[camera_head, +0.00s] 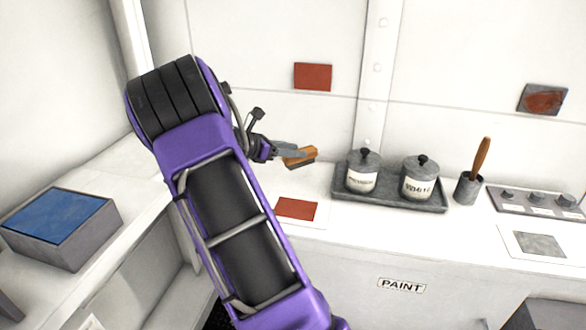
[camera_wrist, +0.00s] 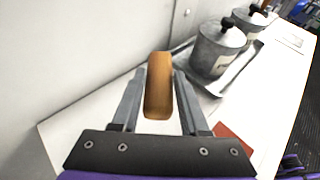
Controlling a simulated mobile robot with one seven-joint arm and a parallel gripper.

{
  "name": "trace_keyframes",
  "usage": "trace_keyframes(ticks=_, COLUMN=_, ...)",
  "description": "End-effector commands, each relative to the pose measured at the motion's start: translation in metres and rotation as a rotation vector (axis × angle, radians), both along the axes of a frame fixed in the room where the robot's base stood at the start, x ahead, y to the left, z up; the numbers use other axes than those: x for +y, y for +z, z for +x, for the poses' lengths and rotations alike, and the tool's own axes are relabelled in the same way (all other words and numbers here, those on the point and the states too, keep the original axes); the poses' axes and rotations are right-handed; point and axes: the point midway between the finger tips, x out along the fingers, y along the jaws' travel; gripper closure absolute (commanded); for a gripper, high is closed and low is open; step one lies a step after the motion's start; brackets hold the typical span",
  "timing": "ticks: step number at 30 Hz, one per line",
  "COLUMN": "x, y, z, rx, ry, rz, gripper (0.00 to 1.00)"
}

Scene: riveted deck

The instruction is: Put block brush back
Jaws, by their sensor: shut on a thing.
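The block brush (camera_head: 299,157) has a tan wooden body with a dark grey underside. My gripper (camera_head: 286,151) is shut on it and holds it above the white counter, left of the grey tray. In the wrist view the wooden back of the block brush (camera_wrist: 159,88) sits between my two grey fingers (camera_wrist: 158,95). Its bristles are hidden in the wrist view. A red-brown square on a white sheet (camera_head: 296,209) lies on the counter below and in front of the brush; part of it shows in the wrist view (camera_wrist: 234,138).
A grey tray (camera_head: 396,201) holds two lidded pots, a left one (camera_head: 362,171) and a right one (camera_head: 420,178). Right of it stands a cup (camera_head: 467,188) with a wooden-handled tool (camera_head: 480,158). A box with a blue top (camera_head: 62,229) sits at left. The wall is close behind.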

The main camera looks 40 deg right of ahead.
Motion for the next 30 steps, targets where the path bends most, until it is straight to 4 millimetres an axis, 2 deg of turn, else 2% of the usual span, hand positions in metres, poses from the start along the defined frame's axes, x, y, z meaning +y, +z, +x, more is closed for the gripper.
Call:
trace_keyframes(ticks=5, x=0.000, y=-0.014, z=0.000, rx=0.001, ry=-0.001, rz=-0.001, gripper=1.00)
trace_keyframes(ticks=12, x=0.000, y=-0.046, z=0.000, rx=0.001, ry=-0.001, rz=0.000, gripper=1.00)
trace_keyframes(ticks=23, x=0.000, y=-0.049, z=0.000, rx=-0.001, ry=0.000, rz=0.000, gripper=1.00)
trace_keyframes(ticks=24, x=0.000, y=-0.049, z=0.000, rx=-0.001, ry=0.000, rz=0.000, gripper=0.51)
trace_keyframes(ticks=28, x=0.000, y=-0.048, z=0.000, rx=-0.001, ry=0.000, rz=0.000, gripper=0.27)
trace_keyframes(ticks=30, x=0.000, y=-0.048, z=0.000, rx=-0.001, ry=0.000, rz=0.000, gripper=0.26)
